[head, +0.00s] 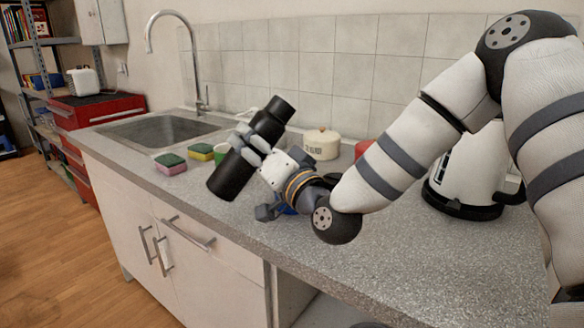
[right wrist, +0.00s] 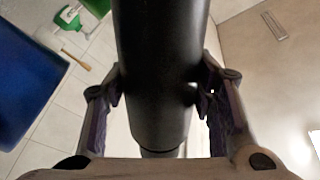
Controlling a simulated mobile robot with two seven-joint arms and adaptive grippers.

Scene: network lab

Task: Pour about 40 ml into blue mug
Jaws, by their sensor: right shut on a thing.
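A black bottle (head: 232,176) is held in the air over the counter, tilted, with its narrower end up and to the right in the head view. My right gripper (head: 250,142) is shut around its middle. In the right wrist view the dark bottle (right wrist: 160,70) runs between the two fingers. A blue thing, likely the blue mug (head: 285,209), shows only in part behind my right wrist, on the counter. A large blue surface (right wrist: 28,72) fills the left of the right wrist view; I cannot tell if it is the mug. My left gripper is out of view.
The grey counter (head: 400,262) is clear in front. A white kettle (head: 468,176) is at the right, the sink (head: 150,131) at the left.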

